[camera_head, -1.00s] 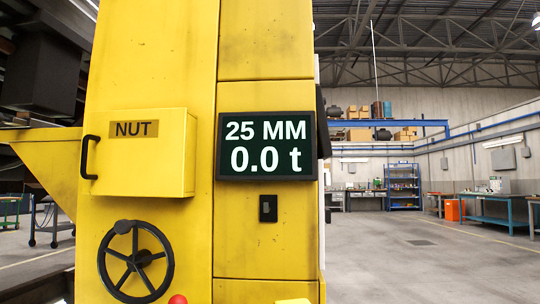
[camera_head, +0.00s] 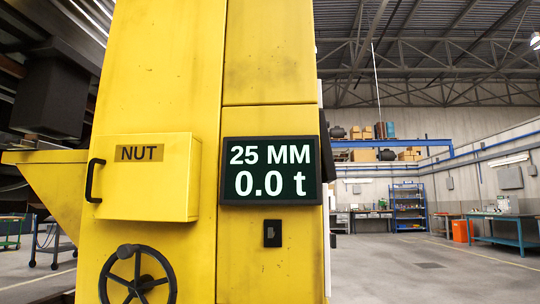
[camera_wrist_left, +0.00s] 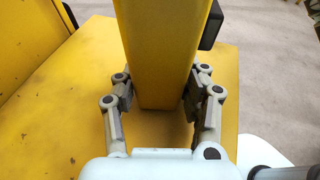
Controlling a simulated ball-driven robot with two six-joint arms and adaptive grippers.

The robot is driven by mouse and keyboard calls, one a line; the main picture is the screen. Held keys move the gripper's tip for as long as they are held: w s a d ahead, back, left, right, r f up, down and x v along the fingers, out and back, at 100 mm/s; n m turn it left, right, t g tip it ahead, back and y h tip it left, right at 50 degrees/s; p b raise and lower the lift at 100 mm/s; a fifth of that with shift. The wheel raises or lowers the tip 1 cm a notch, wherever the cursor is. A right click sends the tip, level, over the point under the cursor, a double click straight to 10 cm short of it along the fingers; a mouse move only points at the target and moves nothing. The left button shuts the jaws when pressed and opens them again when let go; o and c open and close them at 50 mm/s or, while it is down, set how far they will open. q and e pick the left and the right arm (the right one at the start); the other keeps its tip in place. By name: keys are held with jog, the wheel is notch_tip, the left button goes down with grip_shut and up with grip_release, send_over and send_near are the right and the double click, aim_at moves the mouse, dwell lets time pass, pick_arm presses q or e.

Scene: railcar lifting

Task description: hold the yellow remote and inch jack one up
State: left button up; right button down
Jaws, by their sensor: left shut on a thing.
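A yellow jack column (camera_head: 265,55) fills the middle of the head view; no jack number shows on it. Its dark display (camera_head: 270,171) reads 25 MM and 0.0 t. In the left wrist view, my left gripper (camera_wrist_left: 159,92) has its two fingers on either side of a yellow block-shaped body, the remote (camera_wrist_left: 158,50), and is shut on it. The remote's buttons do not show. A black part (camera_wrist_left: 211,25) sits at its right side. A yellow surface (camera_wrist_left: 75,110) lies behind. Neither gripper shows in the head view.
The column carries a box marked NUT (camera_head: 148,180) with a black handle, a black handwheel (camera_head: 138,282) and a small dark switch (camera_head: 272,233). A dark railcar underside is at the left. Open floor (camera_head: 430,270) lies to the right, with shelves (camera_head: 408,208) and benches beyond.

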pick_arm(q)
jog(key=o, duration=1.1)
jog(key=v, duration=1.2)
